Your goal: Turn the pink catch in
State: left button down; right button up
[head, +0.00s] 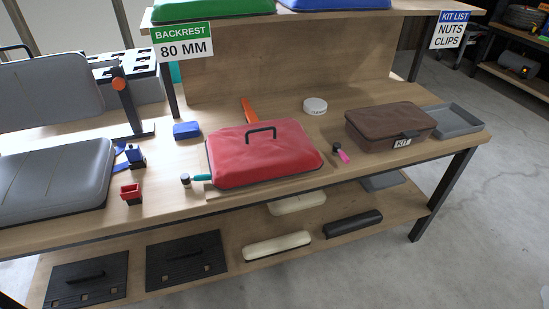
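The pink catch (343,156) is on the wooden bench top, just right of the red padded panel (262,156). It sits by a small knob with a dark top and pale side (337,148). The pink piece points toward the front of the bench and looks clear of the panel's edge. A teal catch (203,177) on the panel's left side points toward the panel, with its knob (185,180) at the outer end. The panel lies flat with a black handle (261,131) on top. Neither of my grippers is in view.
A brown kit case (390,122) and a grey tray (455,120) stand right of the catch. A white round tin (315,106) and an orange piece (249,111) lie behind. Bench around the pink catch is clear.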

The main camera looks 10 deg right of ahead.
aim_at(336, 148)
jog(key=l+z, duration=0.2)
jog(key=l, duration=1.1)
